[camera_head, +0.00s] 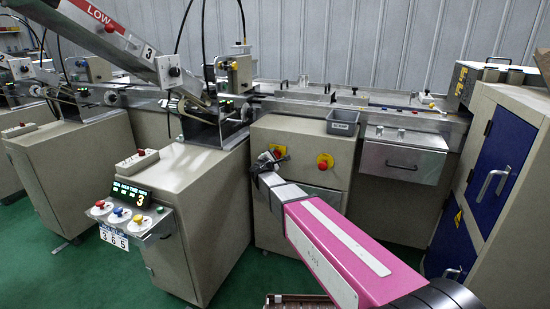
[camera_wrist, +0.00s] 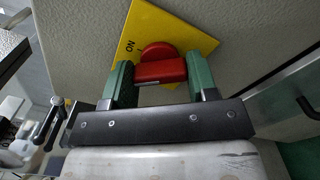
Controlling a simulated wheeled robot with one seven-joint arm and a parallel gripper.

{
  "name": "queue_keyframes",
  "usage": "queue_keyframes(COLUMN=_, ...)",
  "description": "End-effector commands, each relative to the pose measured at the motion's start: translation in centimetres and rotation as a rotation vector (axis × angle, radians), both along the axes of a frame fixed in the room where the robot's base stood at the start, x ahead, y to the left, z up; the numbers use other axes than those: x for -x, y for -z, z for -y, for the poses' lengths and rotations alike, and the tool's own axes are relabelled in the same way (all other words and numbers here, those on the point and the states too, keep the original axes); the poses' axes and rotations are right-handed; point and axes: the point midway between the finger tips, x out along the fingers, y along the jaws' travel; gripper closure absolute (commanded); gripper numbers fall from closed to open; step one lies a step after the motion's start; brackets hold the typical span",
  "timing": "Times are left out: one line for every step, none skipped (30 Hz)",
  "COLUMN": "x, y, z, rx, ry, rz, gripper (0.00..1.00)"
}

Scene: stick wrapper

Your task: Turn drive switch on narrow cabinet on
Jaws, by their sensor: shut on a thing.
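The red rotary switch (camera_wrist: 160,66) sits on a yellow plate (camera_wrist: 190,35) in the wrist view. The word ON is printed on the plate, left of the switch. My gripper (camera_wrist: 161,80) has its two green fingers on either side of the red handle, shut on it. In the head view my gripper (camera_head: 264,166) is at the upper left of the narrow cabinet's front (camera_head: 302,139), covering most of that switch.
A grey bin (camera_head: 342,122) stands on the cabinet's top right. To the left, a wider cabinet carries a panel with colored knobs (camera_head: 119,214). A metal drawer box (camera_head: 402,158) is at the right, and a cabinet with blue doors (camera_head: 500,160) stands farther right. Green floor is open at the lower left.

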Motion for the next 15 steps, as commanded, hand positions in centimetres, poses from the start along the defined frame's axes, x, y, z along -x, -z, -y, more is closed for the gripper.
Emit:
queue_keyframes(x=0.05, y=0.03, z=0.02, rx=-0.041, ry=0.001, rz=0.014, gripper=0.71)
queue_keyframes(x=0.05, y=0.03, z=0.02, rx=-0.068, ry=0.001, rz=0.024, gripper=0.71)
queue_keyframes(x=0.06, y=0.03, z=0.01, rx=-0.103, ry=0.001, rz=0.036, gripper=0.71)
queue_keyframes(x=0.05, y=0.03, z=0.02, rx=-0.130, ry=0.001, rz=0.046, gripper=0.71)
queue_keyframes(x=0.06, y=0.03, z=0.01, rx=-0.157, ry=0.001, rz=0.056, gripper=0.71)
queue_keyframes(x=0.06, y=0.03, z=0.01, rx=-0.192, ry=0.001, rz=0.069, gripper=0.71)
queue_keyframes(x=0.06, y=0.03, z=0.02, rx=-0.218, ry=0.001, rz=0.078, gripper=0.71)
queue_keyframes(x=0.06, y=0.03, z=0.02, rx=-0.244, ry=0.001, rz=0.088, gripper=0.71)
queue_keyframes(x=0.06, y=0.03, z=0.02, rx=-0.278, ry=0.001, rz=0.100, gripper=0.71)
queue_keyframes(x=0.06, y=0.03, z=0.02, rx=-0.302, ry=0.001, rz=0.109, gripper=0.71)
queue_keyframes(x=0.07, y=0.04, z=0.02, rx=-0.326, ry=0.001, rz=0.118, gripper=0.71)
queue_keyframes(x=0.06, y=0.04, z=0.02, rx=-0.357, ry=0.001, rz=0.129, gripper=0.71)
queue_keyframes(x=0.06, y=0.04, z=0.02, rx=-0.379, ry=0.001, rz=0.137, gripper=0.71)
queue_keyframes(x=0.06, y=0.04, z=0.02, rx=-0.400, ry=0.001, rz=0.144, gripper=0.71)
queue_keyframes(x=0.07, y=0.04, z=0.02, rx=-0.427, ry=0.001, rz=0.154, gripper=0.71)
